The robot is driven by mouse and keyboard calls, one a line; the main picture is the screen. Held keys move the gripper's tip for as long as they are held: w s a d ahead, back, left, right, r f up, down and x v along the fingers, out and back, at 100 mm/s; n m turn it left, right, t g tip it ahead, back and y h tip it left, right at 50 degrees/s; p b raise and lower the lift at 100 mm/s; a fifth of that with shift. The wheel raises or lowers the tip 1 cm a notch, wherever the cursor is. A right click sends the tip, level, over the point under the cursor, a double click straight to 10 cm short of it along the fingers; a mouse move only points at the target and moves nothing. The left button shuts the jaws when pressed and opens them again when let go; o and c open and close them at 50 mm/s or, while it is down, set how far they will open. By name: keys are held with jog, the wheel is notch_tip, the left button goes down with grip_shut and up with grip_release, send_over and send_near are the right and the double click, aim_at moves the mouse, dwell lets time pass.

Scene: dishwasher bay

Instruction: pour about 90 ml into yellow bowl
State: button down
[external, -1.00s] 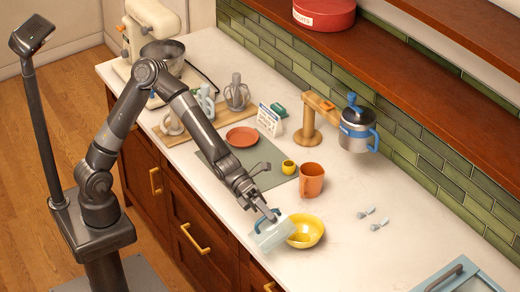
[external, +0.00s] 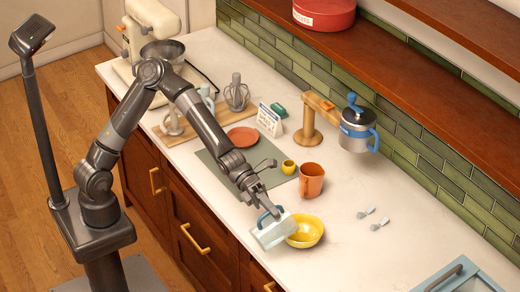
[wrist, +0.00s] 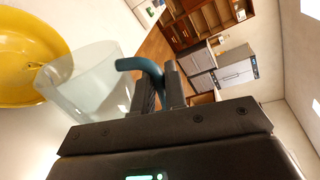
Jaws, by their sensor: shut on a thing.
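My gripper (external: 262,204) is shut on the blue handle of a clear measuring jug (external: 272,232). The jug is tilted, with its mouth toward the yellow bowl (external: 306,232) on the counter. In the wrist view the jug (wrist: 92,80) shows between the teal handle (wrist: 142,66) and the bowl (wrist: 28,55). My gripper's fingers (wrist: 160,92) close on that handle. In the external view the jug overlaps the bowl's left rim; I cannot tell whether they touch. No stream of liquid is visible, and the jug's contents are hard to make out.
An orange mug (external: 311,181) and a small yellow cup (external: 288,167) stand behind the bowl. Small spoons (external: 372,219) lie to the right. The counter right of the bowl is mostly clear.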

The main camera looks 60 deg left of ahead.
aim_at(260, 223)
jog(key=shift+w+r+n+g, duration=0.15)
jog(key=shift+w+r+n, duration=0.1)
jog(key=shift+w, duration=0.3)
jog(key=shift+w+r+n+g, duration=0.15)
jog(key=shift+w+r+n, duration=0.1)
jog(key=shift+w, duration=0.3)
dwell(1.0)
jog(key=shift+s, duration=0.1)
jog(key=s, duration=0.1)
jog(key=s+f+m, duration=0.1)
jog(key=shift+s, duration=0.3)
jog(key=shift+s+f+m+t, duration=0.5)
jog(key=shift+s+f+m, duration=0.1)
jog(key=shift+m, duration=0.1)
jog(key=shift+s+m, duration=0.6)
jog(key=shift+s, duration=0.1)
jog(key=shift+s+f+m, duration=0.25)
jog(key=shift+s+m, duration=0.15)
jog(key=shift+m, duration=0.2)
